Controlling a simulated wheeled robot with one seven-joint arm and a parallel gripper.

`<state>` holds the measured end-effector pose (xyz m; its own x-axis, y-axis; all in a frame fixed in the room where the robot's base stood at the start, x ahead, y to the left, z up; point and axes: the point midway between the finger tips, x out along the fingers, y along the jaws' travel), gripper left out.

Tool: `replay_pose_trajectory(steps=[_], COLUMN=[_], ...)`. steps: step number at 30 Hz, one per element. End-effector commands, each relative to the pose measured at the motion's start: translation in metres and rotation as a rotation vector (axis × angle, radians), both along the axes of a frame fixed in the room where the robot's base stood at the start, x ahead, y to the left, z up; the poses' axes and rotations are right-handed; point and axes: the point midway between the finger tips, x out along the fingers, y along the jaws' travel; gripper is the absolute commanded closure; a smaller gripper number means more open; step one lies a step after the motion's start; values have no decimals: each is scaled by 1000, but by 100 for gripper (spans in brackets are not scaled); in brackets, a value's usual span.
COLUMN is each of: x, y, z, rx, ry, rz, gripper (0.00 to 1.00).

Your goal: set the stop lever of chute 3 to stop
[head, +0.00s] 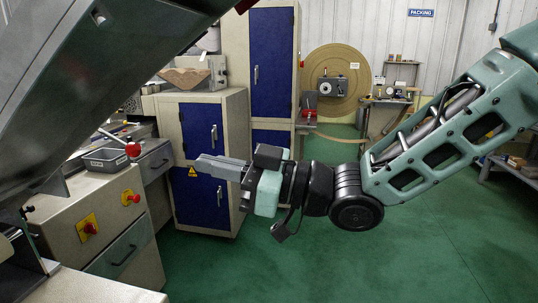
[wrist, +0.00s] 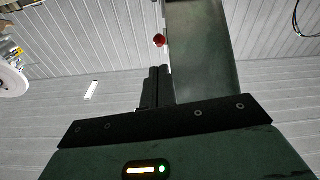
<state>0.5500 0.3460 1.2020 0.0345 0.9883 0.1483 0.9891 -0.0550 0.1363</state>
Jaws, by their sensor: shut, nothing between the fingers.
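A lever with a red ball knob (head: 133,149) sticks out on a thin rod above the beige machine cabinet at the left in the head view. No chute number is readable. A dark green metal chute (head: 95,70) slants across the upper left. My gripper (head: 203,165) is shut and empty, with its fingers pointing left, to the right of the red knob and apart from it. In the wrist view, my shut fingers (wrist: 158,72) point up beside a green metal panel (wrist: 205,50). A small red knob (wrist: 159,40) shows just beyond the fingertips.
The beige cabinet carries red buttons on yellow plates (head: 89,229). A cabinet with blue doors (head: 203,135) stands behind my gripper. The green floor (head: 400,255) at the right is open.

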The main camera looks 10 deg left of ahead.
Motion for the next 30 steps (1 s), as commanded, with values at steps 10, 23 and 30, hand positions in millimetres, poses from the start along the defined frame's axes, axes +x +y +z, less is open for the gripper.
replay_pose_trajectory(steps=[10, 23, 30], x=[10, -106, -158], y=[-58, -249, -283], z=[-91, -167, -168], rx=[-597, -1339, -1473], ry=[156, 724, 913], rz=[-375, -716, -710], gripper=[100, 100, 100])
